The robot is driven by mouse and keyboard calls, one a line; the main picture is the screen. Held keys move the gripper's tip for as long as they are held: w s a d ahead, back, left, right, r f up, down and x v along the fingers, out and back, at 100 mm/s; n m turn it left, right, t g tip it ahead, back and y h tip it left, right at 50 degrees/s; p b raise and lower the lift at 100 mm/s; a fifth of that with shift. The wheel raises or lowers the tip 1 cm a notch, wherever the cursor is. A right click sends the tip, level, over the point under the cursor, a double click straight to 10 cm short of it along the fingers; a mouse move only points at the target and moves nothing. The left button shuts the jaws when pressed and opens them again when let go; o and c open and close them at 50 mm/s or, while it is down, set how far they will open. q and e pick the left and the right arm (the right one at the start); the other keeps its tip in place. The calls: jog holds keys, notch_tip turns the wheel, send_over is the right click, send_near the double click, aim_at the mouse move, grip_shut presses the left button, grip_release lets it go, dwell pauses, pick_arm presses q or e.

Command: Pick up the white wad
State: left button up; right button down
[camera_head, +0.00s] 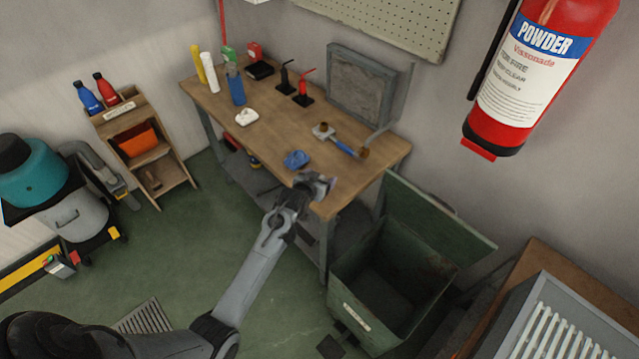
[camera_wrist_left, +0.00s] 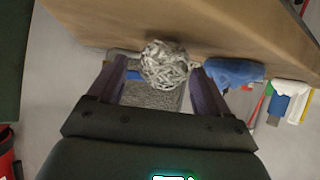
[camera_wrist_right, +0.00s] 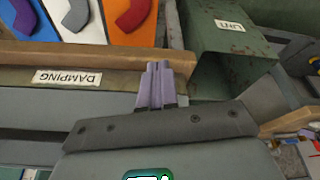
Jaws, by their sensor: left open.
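A grey-white stringy wad (camera_wrist_left: 165,66) sits between the fingertips of my left gripper (camera_wrist_left: 163,78) in the left wrist view. The fingers are open on either side of it; I cannot tell whether they touch it. In the head view my left gripper (camera_head: 318,184) is at the near right edge of the workbench (camera_head: 275,130), largely hiding the wad. A smooth white bundle (camera_head: 247,117) lies farther back on the bench, and a blue cloth (camera_head: 297,159) lies closer to the gripper. My right gripper (camera_wrist_right: 155,88) has its fingers together and empty in the right wrist view.
A blue-handled tool (camera_head: 345,148) and a framed grey panel (camera_head: 362,85) stand toward the bench's right side. Bottles and small tools line its back. An open green bin (camera_head: 345,295) stands below the right edge.

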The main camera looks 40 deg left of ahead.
pick_arm(q)
jog(key=shift+c, duration=0.4)
jog(key=c, duration=1)
